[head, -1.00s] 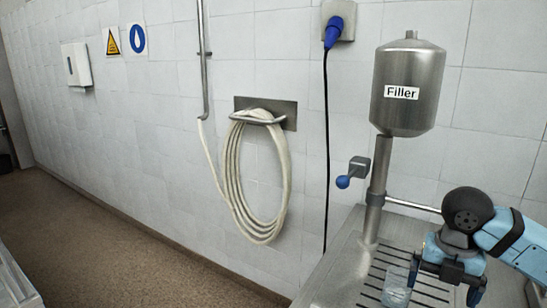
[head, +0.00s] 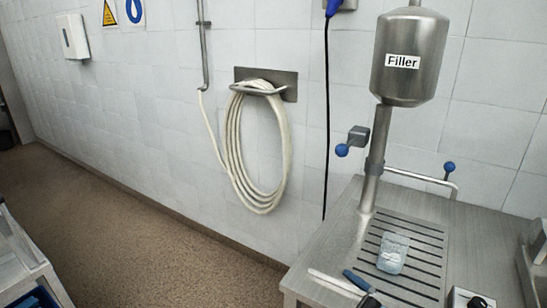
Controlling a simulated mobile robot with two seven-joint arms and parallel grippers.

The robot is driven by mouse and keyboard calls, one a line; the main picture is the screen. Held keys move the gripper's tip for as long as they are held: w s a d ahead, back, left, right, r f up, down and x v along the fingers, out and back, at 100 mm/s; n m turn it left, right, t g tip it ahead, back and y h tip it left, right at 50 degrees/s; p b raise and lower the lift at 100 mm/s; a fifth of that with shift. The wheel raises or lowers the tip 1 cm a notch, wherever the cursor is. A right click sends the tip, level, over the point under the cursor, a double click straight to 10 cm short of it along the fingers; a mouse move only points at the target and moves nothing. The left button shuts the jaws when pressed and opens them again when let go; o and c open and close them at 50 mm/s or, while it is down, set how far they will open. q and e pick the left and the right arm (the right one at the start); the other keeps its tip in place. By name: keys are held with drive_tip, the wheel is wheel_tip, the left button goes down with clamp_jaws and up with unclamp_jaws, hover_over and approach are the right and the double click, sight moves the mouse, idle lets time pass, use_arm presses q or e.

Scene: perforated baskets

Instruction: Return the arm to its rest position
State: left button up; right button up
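A clear container (head: 393,254) sits on the slotted drip grate (head: 430,232) below the steel filler (head: 408,60). Nothing of mine touches the container. The picture is too small to tell what is in it.
A blue-handled item (head: 356,280) and a thin pale tool lie at the front edge of the steel table (head: 325,250). A black knob (head: 477,302) is at bottom right. A bent pipe with a blue knob (head: 449,167) stands behind the grate. Open floor lies to the left.

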drive_tip(key=s+d+f+m+t+h, duration=0.1)
drive_tip(key=d+f+m+t+h, duration=0.3)
drive_tip(key=f+m+h, duration=0.6)
drive_tip(key=s+d+f+m+g+h+p, duration=0.1)
drive_tip(key=s+d+f+m+g+h, duration=0.15)
drive_tip(key=s+f, duration=0.45)
drive_tip(key=s+d+f+m+g+h, duration=0.1)
drive_tip(key=s+f+m+g+h, duration=0.25)
drive_tip(key=s+f, duration=0.4)
wheel_tip(320, 180, up, 9)
drive_tip(key=w+n+p, duration=0.1)
drive_tip(key=p, duration=1)
drive_tip(key=shift+w+d+y+p, duration=0.3)
drive_tip(key=shift+w+d+p, duration=0.05)
drive_tip(key=shift+d+p, duration=0.05)
